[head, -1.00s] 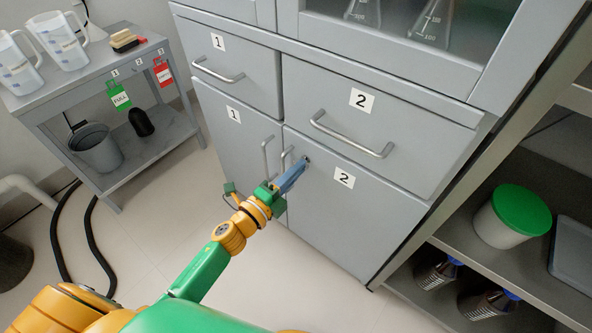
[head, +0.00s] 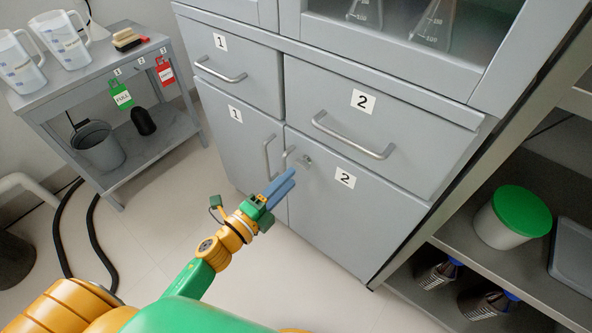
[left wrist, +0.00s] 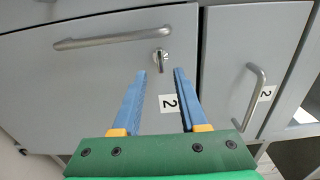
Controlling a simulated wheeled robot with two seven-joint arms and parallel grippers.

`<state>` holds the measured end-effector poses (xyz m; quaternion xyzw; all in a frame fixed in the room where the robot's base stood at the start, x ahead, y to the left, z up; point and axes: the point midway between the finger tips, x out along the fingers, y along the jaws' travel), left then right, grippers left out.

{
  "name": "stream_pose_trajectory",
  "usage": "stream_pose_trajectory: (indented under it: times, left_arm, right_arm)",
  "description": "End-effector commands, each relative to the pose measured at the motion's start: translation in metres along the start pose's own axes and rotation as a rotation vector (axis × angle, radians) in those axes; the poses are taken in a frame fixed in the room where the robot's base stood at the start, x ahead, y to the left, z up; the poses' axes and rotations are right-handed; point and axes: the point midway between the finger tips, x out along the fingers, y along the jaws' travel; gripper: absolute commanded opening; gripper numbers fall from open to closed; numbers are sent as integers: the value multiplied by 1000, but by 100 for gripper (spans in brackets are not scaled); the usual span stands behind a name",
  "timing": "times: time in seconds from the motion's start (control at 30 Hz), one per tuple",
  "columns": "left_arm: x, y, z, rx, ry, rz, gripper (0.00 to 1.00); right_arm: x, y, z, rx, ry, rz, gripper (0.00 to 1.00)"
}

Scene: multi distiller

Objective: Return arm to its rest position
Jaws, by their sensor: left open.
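My left arm comes in from the lower left of the head view, in green and orange. Its gripper (head: 281,184) has blue fingers and is held in front of the lower cabinet doors, apart from them. In the left wrist view the two fingers (left wrist: 160,76) are spread, with nothing between them. Beyond the fingertips is a cabinet door labelled 2 (head: 352,205), shut, with a lock holding what looks like a small key (left wrist: 161,62). My right gripper is not in view.
The grey cabinet (head: 385,140) with drawers and doors stands ahead, all shut. A grey cart (head: 50,108) with jugs is at left. A shelf (head: 440,232) with a green-lidded tub (head: 513,217) is at right. Floor between cart and cabinet is clear.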

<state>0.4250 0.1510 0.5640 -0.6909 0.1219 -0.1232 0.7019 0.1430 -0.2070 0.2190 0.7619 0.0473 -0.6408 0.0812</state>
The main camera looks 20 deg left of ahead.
Motion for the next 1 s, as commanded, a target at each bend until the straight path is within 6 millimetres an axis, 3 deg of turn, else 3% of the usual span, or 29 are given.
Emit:
stream_pose_trajectory:
  times: [0.1, 0.2, 0.63, 0.67, 0.77, 0.8, 0.9, 1.0]
  left_arm:
    - [-20, 0, 0, -1, -1, 2, 42]
    - [-27, 0, 0, 0, 0, -1, 42]
    - [-27, 5, 2, -23, -11, 13, 42]
    - [-28, 14, 5, -58, -29, 35, 42]
    - [-41, 77, 22, -302, -163, 188, 42]
    - [-53, 114, 27, -440, -247, 274, 42]
    - [-98, 198, 27, -750, -475, 478, 42]
    - [-146, 258, 14, -972, -681, 634, 42]
  right_arm:
    - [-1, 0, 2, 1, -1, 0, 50]
    - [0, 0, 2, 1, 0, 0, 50]
    - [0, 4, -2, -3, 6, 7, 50]
    - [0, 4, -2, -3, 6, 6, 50]
    - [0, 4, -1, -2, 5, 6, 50]
    - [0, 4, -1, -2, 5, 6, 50]
    - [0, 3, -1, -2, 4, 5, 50]
    - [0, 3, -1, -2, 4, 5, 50]
